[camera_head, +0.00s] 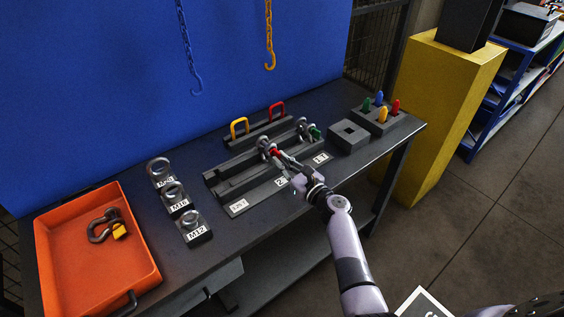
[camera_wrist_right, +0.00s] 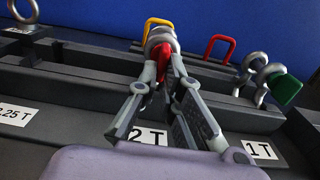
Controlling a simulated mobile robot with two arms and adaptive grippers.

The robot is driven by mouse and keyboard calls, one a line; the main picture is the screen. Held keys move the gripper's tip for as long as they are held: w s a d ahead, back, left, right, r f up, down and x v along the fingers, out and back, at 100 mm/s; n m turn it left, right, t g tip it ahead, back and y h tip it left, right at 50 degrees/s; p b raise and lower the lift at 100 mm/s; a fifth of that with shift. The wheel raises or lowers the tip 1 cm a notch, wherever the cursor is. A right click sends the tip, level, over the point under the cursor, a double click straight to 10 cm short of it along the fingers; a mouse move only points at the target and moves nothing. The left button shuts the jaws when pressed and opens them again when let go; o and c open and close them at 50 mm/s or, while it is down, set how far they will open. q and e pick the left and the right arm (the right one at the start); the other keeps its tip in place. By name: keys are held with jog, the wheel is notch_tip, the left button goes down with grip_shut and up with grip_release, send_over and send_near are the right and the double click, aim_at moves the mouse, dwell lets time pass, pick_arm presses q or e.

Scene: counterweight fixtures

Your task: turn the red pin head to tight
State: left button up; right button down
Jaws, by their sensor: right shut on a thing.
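The red pin head (camera_head: 275,152) belongs to a grey shackle (camera_head: 264,143) standing in the dark rack (camera_head: 222,188), behind the "2 T" label. My right gripper (camera_head: 285,159) reaches it from the front. In the right wrist view the fingers of my right gripper (camera_wrist_right: 162,75) are closed around the red pin head (camera_wrist_right: 160,62), which partly hides behind them. The shackle's grey ring (camera_wrist_right: 160,36) shows just above. I cannot tell how far the pin is turned. My left gripper is not in view.
A shackle with a green pin head (camera_head: 315,132) stands close to the right. Yellow (camera_head: 239,127) and red (camera_head: 277,110) loops stand behind. Eye bolts on blocks (camera_head: 171,194) and an orange tray (camera_head: 63,278) lie left. A block with coloured pegs (camera_head: 388,119) stands right.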

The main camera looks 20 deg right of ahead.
jog(key=c, duration=1.7)
grip_release()
jog(key=v, duration=1.2)
